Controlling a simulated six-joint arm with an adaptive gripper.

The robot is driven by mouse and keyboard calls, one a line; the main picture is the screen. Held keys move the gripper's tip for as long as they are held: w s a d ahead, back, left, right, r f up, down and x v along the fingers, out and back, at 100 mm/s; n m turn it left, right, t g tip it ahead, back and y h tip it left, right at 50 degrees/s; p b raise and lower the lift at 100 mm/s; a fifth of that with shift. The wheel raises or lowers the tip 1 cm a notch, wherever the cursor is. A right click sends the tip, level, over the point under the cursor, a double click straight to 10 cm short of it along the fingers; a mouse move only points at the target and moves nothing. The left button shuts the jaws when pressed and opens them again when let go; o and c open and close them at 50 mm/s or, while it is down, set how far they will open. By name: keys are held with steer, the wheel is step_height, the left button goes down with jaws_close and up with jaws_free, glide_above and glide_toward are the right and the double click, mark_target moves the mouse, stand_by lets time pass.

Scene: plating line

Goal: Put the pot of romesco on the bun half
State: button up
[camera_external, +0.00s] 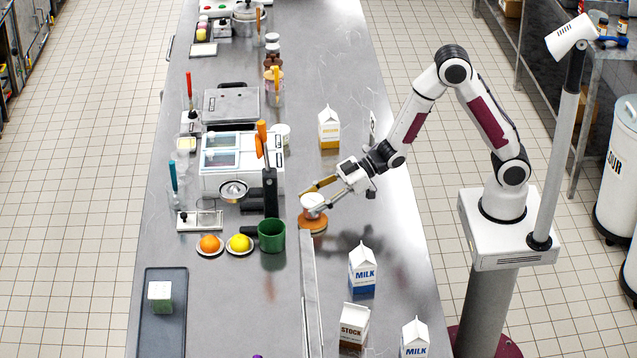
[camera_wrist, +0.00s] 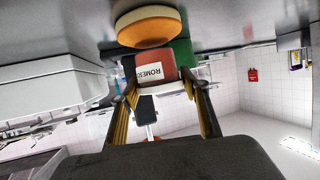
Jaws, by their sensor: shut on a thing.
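The pot of romesco (camera_external: 312,201) is a small pot with a white top, held between the fingers of my gripper (camera_external: 309,204). In the wrist view the pot (camera_wrist: 155,60) is reddish with a white label reading "ROMES…", and my gripper's fingers (camera_wrist: 161,86) close on its sides. The bun half (camera_external: 313,224) is a round brown disc on the counter, directly below the pot in the external view. In the wrist view the bun half (camera_wrist: 148,28) shows just beyond the pot. I cannot tell whether pot and bun touch.
A low metal divider (camera_external: 309,295) runs toward the front. Milk cartons (camera_external: 362,270) and a stock carton (camera_external: 353,325) stand in front. A yellow-marked carton (camera_external: 329,128) stands behind.

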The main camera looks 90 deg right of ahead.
steer(key=shift+f, duration=0.45)
steer(key=shift+f, duration=0.15)
steer(key=o, duration=1.1)
steer(key=shift+o, duration=0.2)
steer(key=shift+r, duration=0.2)
steer(key=shift+s, duration=0.2)
steer(key=v, duration=0.7)
steer(key=shift+s+d+r, duration=0.1)
steer(key=shift+d+r, duration=0.05)
steer(key=shift+r, duration=0.05)
